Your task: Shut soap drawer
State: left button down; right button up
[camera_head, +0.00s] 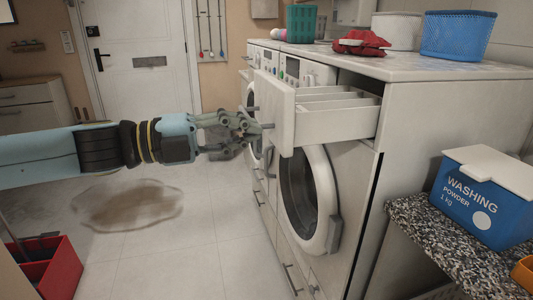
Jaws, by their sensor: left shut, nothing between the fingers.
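The soap drawer (335,112) is pulled well out of the upper front of the nearer washing machine (358,170). Its white front panel (276,113) faces left, and its inner compartments look empty. My left gripper (262,126) is shut and empty. Its fingertips are at the drawer's front panel, near the small handle, touching or almost touching it; I cannot tell which. My right gripper is not in view.
A blue washing powder box (475,205) stands on the speckled counter (425,232) at right. A red cloth (362,43) and blue basket (456,37) sit on the machine top. A red bin (50,272) stands lower left. The middle floor is clear apart from a brown stain.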

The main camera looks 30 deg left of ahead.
aim_at(282, 127)
pick_arm(q)
jog(key=shift+w+d+f+b, duration=0.3)
jog(key=shift+w+d+b, duration=0.4)
jog(key=shift+b, duration=0.45)
jog(key=shift+w+r, duration=0.25)
jog(key=shift+r, duration=0.05)
jog(key=shift+w+d, duration=0.4)
jog(key=shift+d, duration=0.05)
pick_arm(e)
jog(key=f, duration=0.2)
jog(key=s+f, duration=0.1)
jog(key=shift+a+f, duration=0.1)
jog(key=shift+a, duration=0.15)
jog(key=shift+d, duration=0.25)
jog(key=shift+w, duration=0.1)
